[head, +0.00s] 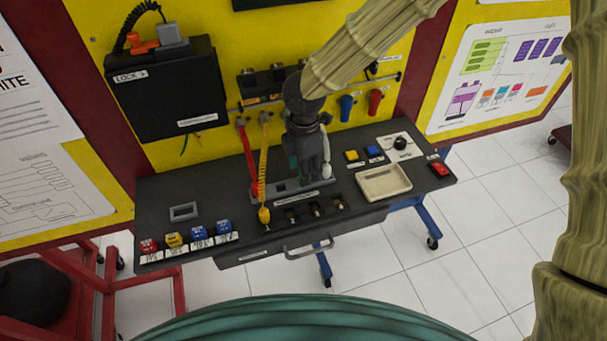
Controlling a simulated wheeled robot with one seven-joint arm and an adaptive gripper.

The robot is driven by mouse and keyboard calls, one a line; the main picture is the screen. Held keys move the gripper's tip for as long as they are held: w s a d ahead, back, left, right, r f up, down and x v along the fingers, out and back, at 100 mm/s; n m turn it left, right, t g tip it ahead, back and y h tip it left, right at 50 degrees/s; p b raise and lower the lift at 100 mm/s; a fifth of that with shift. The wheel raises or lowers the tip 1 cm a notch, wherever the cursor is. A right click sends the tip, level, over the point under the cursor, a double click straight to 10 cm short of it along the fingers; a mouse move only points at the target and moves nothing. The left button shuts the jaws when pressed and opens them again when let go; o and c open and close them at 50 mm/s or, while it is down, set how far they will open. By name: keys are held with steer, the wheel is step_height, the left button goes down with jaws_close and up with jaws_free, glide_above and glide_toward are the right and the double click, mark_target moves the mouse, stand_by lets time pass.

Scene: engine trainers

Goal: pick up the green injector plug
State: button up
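My gripper (309,162) is dark grey and points down over the rear middle of the black bench. It is in front of a grey strip (318,187) on the bench top. A small green piece (293,161) shows at the left edge of my gripper; it may be the green injector plug, mostly hidden behind the gripper. I cannot tell whether the fingers touch it or are closed on it. A pale, whitish piece (327,170) shows at the gripper's right side.
A red cable (246,155) and a yellow coiled cable (263,165) hang just left of my gripper. The yellow plug (264,215) sits near several sockets at the front. A beige tray (384,183) is to the right. Blue (346,107) and red (375,102) pieces hang behind.

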steer(key=shift+f, duration=1.35)
steer(key=c, duration=1)
